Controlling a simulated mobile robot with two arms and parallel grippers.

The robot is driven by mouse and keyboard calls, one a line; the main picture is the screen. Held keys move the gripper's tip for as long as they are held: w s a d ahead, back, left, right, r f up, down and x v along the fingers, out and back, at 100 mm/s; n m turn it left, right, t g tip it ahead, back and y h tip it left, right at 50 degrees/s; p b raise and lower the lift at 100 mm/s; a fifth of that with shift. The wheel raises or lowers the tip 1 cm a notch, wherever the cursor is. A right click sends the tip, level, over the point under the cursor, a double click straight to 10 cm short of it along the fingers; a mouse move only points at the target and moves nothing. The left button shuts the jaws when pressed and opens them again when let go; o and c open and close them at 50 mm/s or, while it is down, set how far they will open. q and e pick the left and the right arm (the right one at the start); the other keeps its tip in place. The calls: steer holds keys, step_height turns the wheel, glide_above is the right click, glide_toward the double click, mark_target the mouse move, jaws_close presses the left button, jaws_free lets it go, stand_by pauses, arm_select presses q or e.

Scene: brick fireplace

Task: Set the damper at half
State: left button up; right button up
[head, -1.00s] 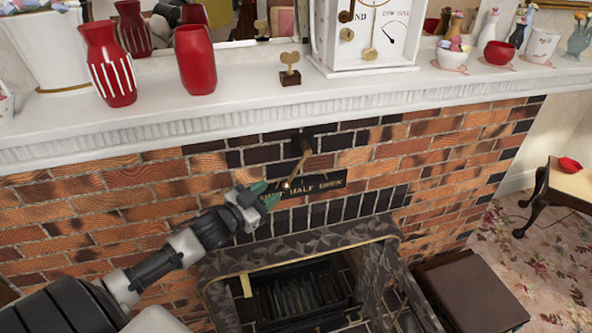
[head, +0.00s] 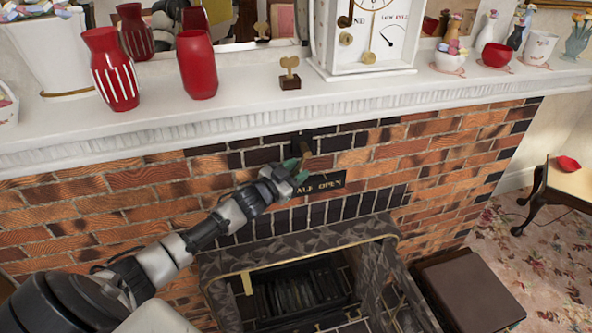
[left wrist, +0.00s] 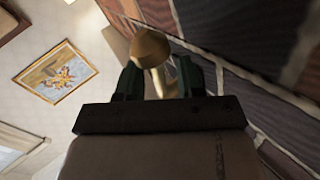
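The damper lever (head: 306,149) is brass and hangs from a black mount (head: 302,138) on the brick chimney breast. Below it a dark plate (head: 322,186) has gold letters; "ALF OPEN" can be read, and its left part is behind my gripper. My left gripper (head: 299,168) is at the lever's lower part and hides it, so its exact setting cannot be read. In the left wrist view the lever's brass knob (left wrist: 151,46) and shaft stand between the two green fingers (left wrist: 160,80), which are apart with some gap showing. My right gripper is out of view.
The white mantel shelf (head: 240,112) juts out above the lever, with red vases (head: 197,65), a small brass key (head: 289,72) and a white clock (head: 362,35) on it. Below is the fireplace surround (head: 300,245). A brown box (head: 470,295) stands at the lower right.

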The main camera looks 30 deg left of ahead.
arm_select(q)
jaws_close()
steer(key=shift+f, duration=0.1)
stand_by(0.3)
steer(key=shift+f+b, duration=0.1)
steer(key=shift+b, duration=0.25)
steer(key=n+t+b, duration=0.1)
steer(key=b, duration=0.2)
steer(key=w+d+n+t+b, duration=0.1)
steer(key=t+b, duration=0.1)
steer(key=b, duration=0.2)
steer(key=w+d+n+t+b, duration=0.1)
steer(key=n+t+b, duration=0.1)
steer(key=b, duration=0.1)
steer(key=shift+w+f+b, duration=0.2)
steer(key=shift+f+b, duration=0.05)
steer(key=shift+b, duration=0.15)
